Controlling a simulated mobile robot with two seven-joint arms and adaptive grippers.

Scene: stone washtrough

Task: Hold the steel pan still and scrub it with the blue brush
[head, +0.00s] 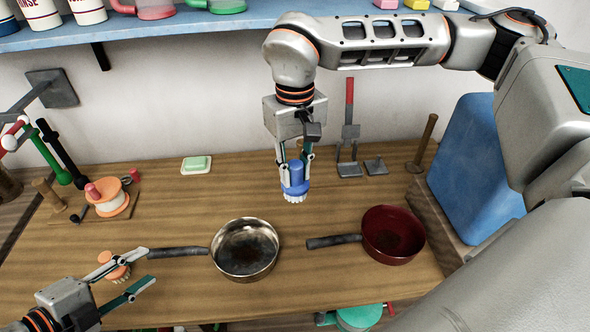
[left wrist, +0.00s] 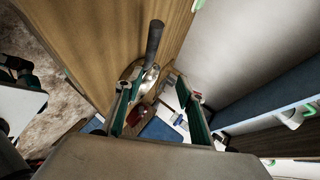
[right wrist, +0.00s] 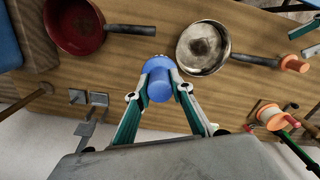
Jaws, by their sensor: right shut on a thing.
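The steel pan (head: 245,250) sits on the wooden table with a dark stain inside; its dark handle (head: 180,252) points left. It also shows in the right wrist view (right wrist: 203,47). My right gripper (head: 296,170) is shut on the blue brush (head: 296,182) and holds it above the table, behind and to the right of the pan, bristles down. The blue brush also shows in the right wrist view (right wrist: 160,85). My left gripper (head: 140,270) is open and empty near the handle's end. In the left wrist view the handle (left wrist: 154,40) lies beyond the open fingers.
A red pan (head: 393,235) stands to the right. An orange brush (head: 115,268) lies by my left gripper. Green soap on a dish (head: 196,165) is at the back. A blue board (head: 475,165) leans at the right. A blue shelf (head: 200,25) runs above.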

